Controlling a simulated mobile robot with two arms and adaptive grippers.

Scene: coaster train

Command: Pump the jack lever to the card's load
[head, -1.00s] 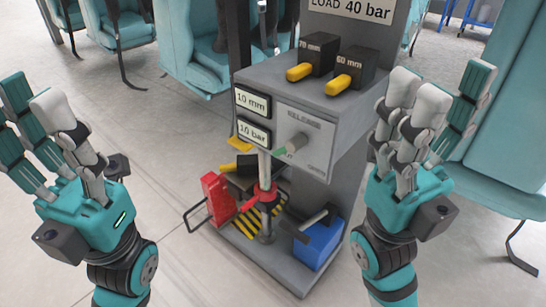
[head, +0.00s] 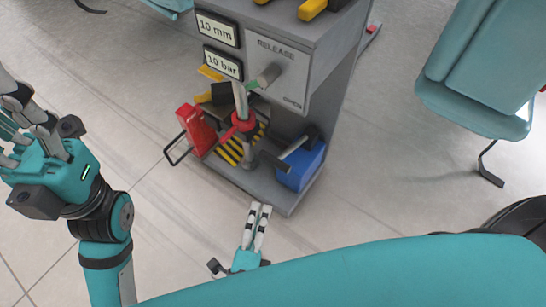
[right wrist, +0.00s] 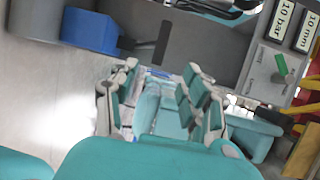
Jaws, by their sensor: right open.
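The grey jack stand has a blue pump box (head: 301,168) low on its right side, also in the right wrist view (right wrist: 91,31). A grey lever bar (head: 295,147) with dark ends crosses the box's top in the head view. The displays read 10 mm (head: 217,29) and 10 bar (head: 223,63). The release knob (head: 268,75) has a green end. The load card is out of view. My right gripper (head: 260,208) is open and empty, low in front of the stand's base, apart from the lever. My left gripper (head: 18,105) is open and empty at the far left.
A red block (head: 197,130) with a black wire loop stands left of the jack column (head: 243,125), by a yellow-black striped plate (head: 228,151). A teal seat (head: 480,85) is at the right. The floor before the stand is clear.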

